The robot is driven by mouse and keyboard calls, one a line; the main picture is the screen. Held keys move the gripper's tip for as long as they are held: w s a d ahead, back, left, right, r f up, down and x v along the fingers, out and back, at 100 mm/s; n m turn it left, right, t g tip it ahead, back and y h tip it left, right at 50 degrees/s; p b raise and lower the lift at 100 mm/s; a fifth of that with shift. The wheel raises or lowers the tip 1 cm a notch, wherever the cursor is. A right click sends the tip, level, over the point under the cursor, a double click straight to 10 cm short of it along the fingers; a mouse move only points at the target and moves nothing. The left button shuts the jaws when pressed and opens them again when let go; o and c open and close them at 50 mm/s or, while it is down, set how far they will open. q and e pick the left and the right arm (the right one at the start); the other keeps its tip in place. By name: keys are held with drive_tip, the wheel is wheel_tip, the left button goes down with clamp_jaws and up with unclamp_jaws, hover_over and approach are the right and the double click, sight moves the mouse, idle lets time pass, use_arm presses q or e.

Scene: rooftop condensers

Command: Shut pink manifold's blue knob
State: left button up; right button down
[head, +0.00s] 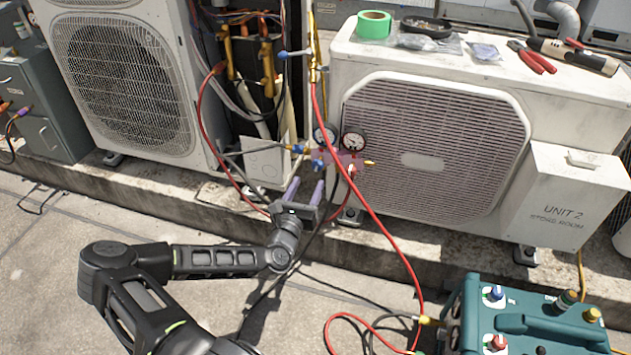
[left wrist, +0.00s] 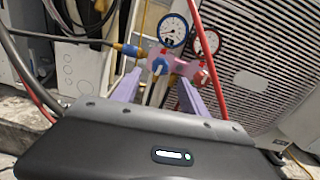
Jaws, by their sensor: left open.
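The pink manifold (head: 343,158) with two round gauges hangs in front of the right-hand condenser; it also shows in the left wrist view (left wrist: 183,64). Its blue knob (head: 318,163) is on the left part of its front and shows in the left wrist view (left wrist: 160,66). A red knob (left wrist: 201,78) is on its right part. My left gripper (head: 305,186) is open, its purple fingers pointing up at the manifold from just below. In the left wrist view the blue knob appears between and beyond the fingertips (left wrist: 157,84). Contact is not visible. My right gripper is not in view.
A red hose (head: 377,225) runs from above past the manifold to the teal machine (head: 530,318) at the lower right. Other hoses hang left of the manifold. Condensers stand behind on a concrete ledge (head: 440,248). Tools and green tape (head: 374,24) lie on the right condenser.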

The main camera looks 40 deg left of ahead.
sight(316, 167)
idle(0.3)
use_arm(q)
drive_tip(key=b+x, duration=0.1)
drive_tip(key=x, duration=0.6)
drive_tip(key=shift+w+a+b, duration=0.15)
drive_tip(key=shift+w+b, duration=0.2)
drive_tip(key=shift+c, duration=0.5)
clamp_jaws()
